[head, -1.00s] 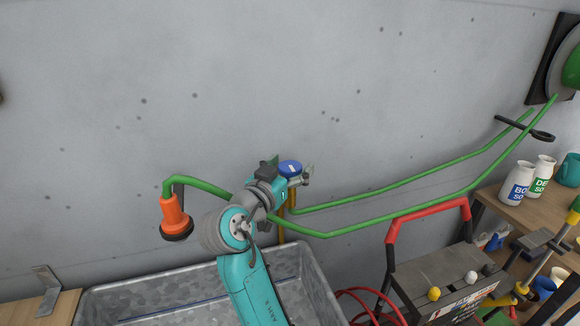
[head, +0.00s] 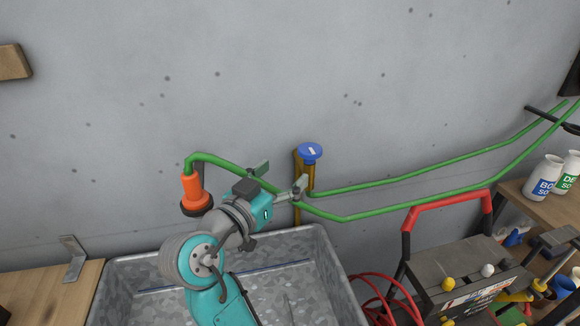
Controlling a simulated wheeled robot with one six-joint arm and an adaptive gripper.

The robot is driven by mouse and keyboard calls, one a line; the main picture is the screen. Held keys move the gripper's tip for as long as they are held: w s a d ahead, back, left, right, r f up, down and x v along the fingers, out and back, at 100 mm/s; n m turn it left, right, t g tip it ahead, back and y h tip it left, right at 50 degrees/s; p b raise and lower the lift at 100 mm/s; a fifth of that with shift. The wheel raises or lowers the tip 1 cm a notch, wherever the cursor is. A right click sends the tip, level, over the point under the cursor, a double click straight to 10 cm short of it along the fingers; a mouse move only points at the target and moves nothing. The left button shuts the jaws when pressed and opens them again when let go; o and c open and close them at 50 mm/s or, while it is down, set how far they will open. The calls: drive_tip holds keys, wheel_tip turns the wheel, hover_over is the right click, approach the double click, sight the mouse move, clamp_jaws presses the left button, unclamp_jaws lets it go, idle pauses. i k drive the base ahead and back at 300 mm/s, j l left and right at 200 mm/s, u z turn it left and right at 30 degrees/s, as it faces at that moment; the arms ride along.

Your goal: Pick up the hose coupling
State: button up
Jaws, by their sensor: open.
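The orange piece with a black ring at its lower end (head: 192,192) looks like the hose coupling. It hangs upright on the end of the green hose (head: 400,208), in front of the grey wall, left of my arm in the head view. My gripper (head: 281,178) is to the right of the coupling and apart from it. My arm partly overlaps the area just right of the coupling.
A blue-topped tap (head: 309,151) on a brass pipe stands just beyond my gripper. A metal trough (head: 325,262) lies below. A toolbox with a red handle (head: 447,207) and a shelf of white bottles (head: 545,176) are at right. A wooden bench (head: 42,292) is at left.

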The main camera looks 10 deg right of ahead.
sight(195, 198)
drive_tip(key=k+j, duration=0.45)
drive_tip(key=j, duration=0.25)
drive_tip(key=k+j, duration=0.25)
drive_tip(key=j, duration=0.1)
